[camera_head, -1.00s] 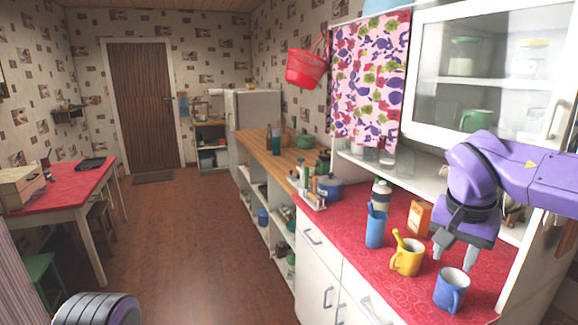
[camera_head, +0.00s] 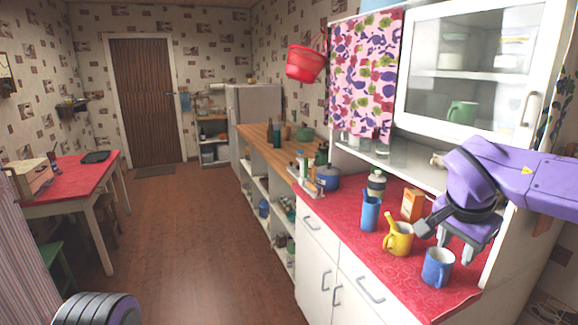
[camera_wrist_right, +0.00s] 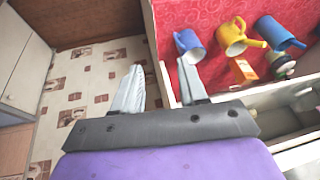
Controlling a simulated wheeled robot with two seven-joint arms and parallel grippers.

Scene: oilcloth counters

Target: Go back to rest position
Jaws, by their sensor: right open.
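My right gripper (camera_head: 456,249) is open and empty in the head view, above the right part of the red counter (camera_head: 352,227). A blue mug (camera_head: 436,269) stands upright just below and left of its fingers. A yellow mug (camera_head: 398,241) with a yellow handle sticking out stands farther left. In the right wrist view the open fingers (camera_wrist_right: 160,85) have nothing between them; the blue mug (camera_wrist_right: 189,45) and yellow mug (camera_wrist_right: 235,37) show beyond the right finger. My left gripper is not in view.
A blue cup (camera_head: 370,212), an orange box (camera_head: 412,205) and a lidded jar (camera_head: 376,184) stand behind the mugs. The white cabinet (camera_head: 405,90) rises close to my right arm. A red-topped table (camera_head: 75,180) is at the left. The middle floor is clear.

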